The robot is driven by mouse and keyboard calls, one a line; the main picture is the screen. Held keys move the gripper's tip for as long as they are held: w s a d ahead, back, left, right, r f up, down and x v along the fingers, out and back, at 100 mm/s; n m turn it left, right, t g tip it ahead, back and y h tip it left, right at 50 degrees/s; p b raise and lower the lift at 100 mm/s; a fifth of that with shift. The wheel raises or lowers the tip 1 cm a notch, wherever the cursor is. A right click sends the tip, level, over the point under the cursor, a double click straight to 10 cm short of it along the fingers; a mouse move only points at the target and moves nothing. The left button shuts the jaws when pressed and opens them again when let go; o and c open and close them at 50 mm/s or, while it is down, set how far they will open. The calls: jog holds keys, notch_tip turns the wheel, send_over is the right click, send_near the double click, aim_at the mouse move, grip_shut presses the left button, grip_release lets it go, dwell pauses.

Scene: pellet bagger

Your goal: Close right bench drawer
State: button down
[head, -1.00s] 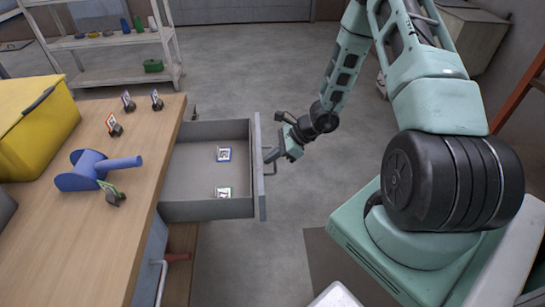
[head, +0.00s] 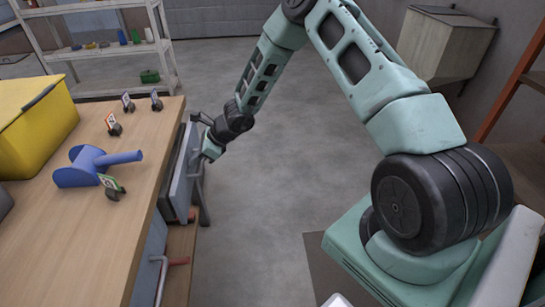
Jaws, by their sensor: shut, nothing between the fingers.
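The right bench drawer (head: 180,178) is pushed nearly or fully in under the wooden bench top (head: 95,225). Its grey front now stands close to the bench edge, and its inside is hidden. A small gap may still show; I cannot tell if it is fully flush. My gripper (head: 203,150) is shut and empty at the drawer front, by the grey handle (head: 199,185). The fingertips are partly hidden, and I cannot tell whether they touch the front.
On the bench are a blue scoop-like object (head: 90,167), a yellow bin (head: 35,125) and several small card clips (head: 113,124). A white shelf (head: 105,50) stands at the back left.

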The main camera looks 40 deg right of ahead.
jog(key=w+a, duration=0.2)
jog(key=a, duration=0.1)
jog(key=w+a, duration=0.1)
jog(key=a, duration=0.1)
jog(key=shift+r, duration=0.1)
